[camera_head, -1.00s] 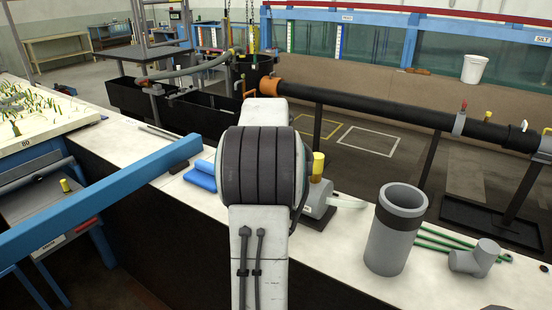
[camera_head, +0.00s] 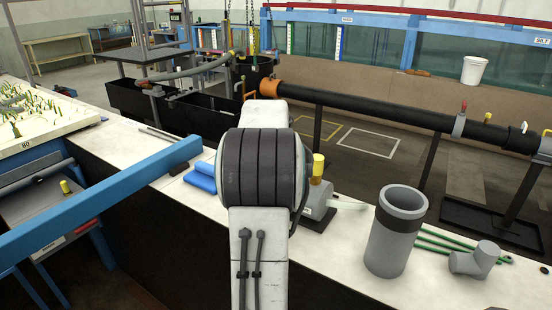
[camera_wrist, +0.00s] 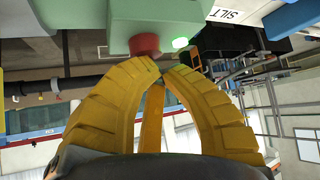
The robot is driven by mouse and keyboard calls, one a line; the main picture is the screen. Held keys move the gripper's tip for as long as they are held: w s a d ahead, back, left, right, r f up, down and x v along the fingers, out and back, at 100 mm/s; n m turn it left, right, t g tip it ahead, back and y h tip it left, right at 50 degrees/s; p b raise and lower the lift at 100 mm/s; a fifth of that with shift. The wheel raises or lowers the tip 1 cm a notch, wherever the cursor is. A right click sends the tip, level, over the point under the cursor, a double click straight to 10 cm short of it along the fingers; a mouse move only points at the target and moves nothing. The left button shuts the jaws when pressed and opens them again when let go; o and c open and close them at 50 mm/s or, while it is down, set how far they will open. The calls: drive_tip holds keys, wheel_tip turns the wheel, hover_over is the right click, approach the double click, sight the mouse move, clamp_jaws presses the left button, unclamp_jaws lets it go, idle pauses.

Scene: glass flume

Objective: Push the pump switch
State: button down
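In the wrist view a pale green box (camera_wrist: 172,18) hangs at the top, with a red button (camera_wrist: 145,44) on its lower face. My gripper (camera_wrist: 164,66) has yellow ribbed fingers. Their tips come together just below the button and nothing shows held between them. The left fingertip is very near the button; I cannot tell whether it touches. In the head view my arm stands in the middle and hides the gripper, and I cannot make out the button there.
A grey cylinder (camera_head: 397,230) and a grey pipe elbow (camera_head: 474,260) stand on the white counter (camera_head: 340,262). A blue beam (camera_head: 100,210) crosses the left side. A long black pipe (camera_head: 370,106) runs behind.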

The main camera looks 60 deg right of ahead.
drive_tip(key=shift+f, duration=0.2)
drive_tip(key=shift+f+b, duration=0.3)
drive_tip(key=shift+b, duration=0.2)
drive_tip(key=shift+r, duration=0.15)
idle(0.3)
drive_tip(key=shift+r+p, duration=0.25)
drive_tip(key=shift+p, duration=0.05)
drive_tip(key=shift+r+p, duration=2.4)
drive_tip(key=shift+r, duration=0.7)
